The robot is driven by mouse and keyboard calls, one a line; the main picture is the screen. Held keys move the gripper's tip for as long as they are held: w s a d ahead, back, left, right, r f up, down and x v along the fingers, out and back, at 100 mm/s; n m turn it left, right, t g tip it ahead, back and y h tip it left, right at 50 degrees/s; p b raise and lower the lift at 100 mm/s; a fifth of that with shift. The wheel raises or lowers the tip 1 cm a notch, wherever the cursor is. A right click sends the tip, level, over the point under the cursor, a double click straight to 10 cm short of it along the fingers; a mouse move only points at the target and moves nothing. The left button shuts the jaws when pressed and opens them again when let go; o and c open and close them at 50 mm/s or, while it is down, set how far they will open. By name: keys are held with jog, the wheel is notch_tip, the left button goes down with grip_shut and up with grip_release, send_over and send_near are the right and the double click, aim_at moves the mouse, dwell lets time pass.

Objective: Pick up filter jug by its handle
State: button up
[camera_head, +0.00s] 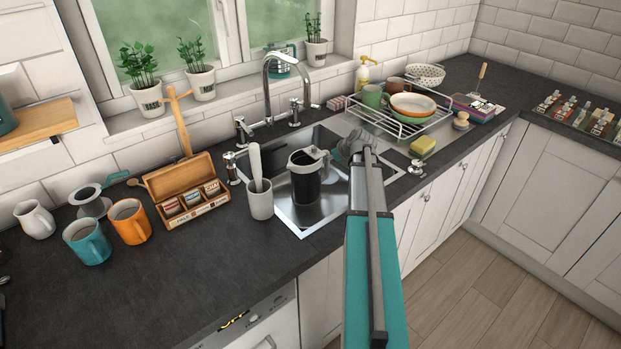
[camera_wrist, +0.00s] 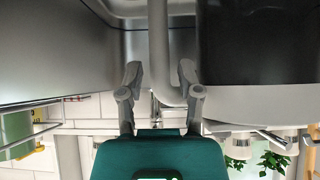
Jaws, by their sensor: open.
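The filter jug (camera_head: 305,186) stands upright in the sink, with a dark body and a pale grey lid and handle. Its handle (camera_head: 326,160) faces right, towards my gripper (camera_head: 342,154). In the wrist view the dark jug body (camera_wrist: 262,42) fills the upper right. The grey handle (camera_wrist: 158,45) runs down between the two fingers of my gripper (camera_wrist: 160,78) and bends right towards the lid. My gripper is open, with a finger on each side of the handle and gaps showing. The arm partly hides the sink's right side in the head view.
A light grey cup with a brush (camera_head: 260,203) stands at the sink's near left edge. The tap (camera_head: 267,85) rises behind the sink. A dish rack (camera_head: 398,122) with bowls and a yellow sponge (camera_head: 422,146) are to the right. The front left worktop is clear.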

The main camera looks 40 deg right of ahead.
aim_at(326, 171)
jog(key=shift+b+x, duration=0.8)
jog(key=shift+x, duration=0.7)
grip_shut()
